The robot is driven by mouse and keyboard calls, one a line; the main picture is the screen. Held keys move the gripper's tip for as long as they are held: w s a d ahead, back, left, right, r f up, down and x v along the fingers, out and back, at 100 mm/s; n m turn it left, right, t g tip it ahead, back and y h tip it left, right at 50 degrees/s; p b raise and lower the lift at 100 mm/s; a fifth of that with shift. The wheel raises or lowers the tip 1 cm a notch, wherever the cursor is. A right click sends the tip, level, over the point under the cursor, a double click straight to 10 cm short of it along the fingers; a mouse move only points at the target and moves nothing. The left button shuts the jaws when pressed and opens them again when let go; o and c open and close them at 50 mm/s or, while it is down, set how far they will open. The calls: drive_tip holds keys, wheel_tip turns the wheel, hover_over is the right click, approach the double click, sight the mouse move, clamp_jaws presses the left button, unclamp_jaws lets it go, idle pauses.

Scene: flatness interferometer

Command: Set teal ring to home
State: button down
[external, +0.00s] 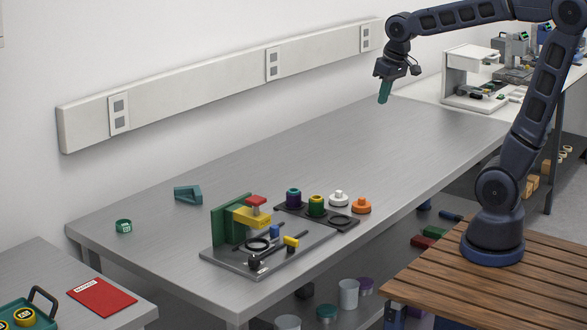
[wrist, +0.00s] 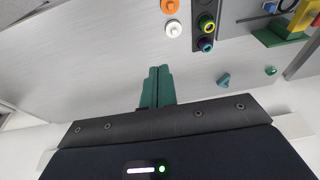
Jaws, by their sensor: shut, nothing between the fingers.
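The teal ring (external: 124,226) lies on the grey bench near its left end. It is small at the right of the wrist view (wrist: 271,71). A dark rack (external: 319,215) in the middle of the bench bears a purple ring (external: 293,197) and a green ring (external: 316,205); its right end shows a bare round outline. The rack also shows in the wrist view (wrist: 202,44). My gripper (external: 384,98), with teal fingers, is high above the back right of the bench, far from the ring. Its fingers are together and empty in the wrist view (wrist: 158,70).
A fixture with a green upright (external: 230,220), yellow arm and grey base plate stands beside the rack. A teal block (external: 188,194) lies behind it. The back of the bench is clear.

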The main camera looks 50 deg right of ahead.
drive_tip(key=w+a+f+g, duration=0.1)
drive_tip(key=w+a+f, duration=0.3)
drive_tip(key=w+a, duration=0.6)
drive_tip(key=g, duration=0.2)
hover_over(289, 190)
wheel_tip(289, 190, down, 7)
drive_tip(key=shift+w, duration=0.15)
drive_tip(key=shift+d+f, duration=0.1)
wheel_tip(289, 190, down, 14)
idle(0.3)
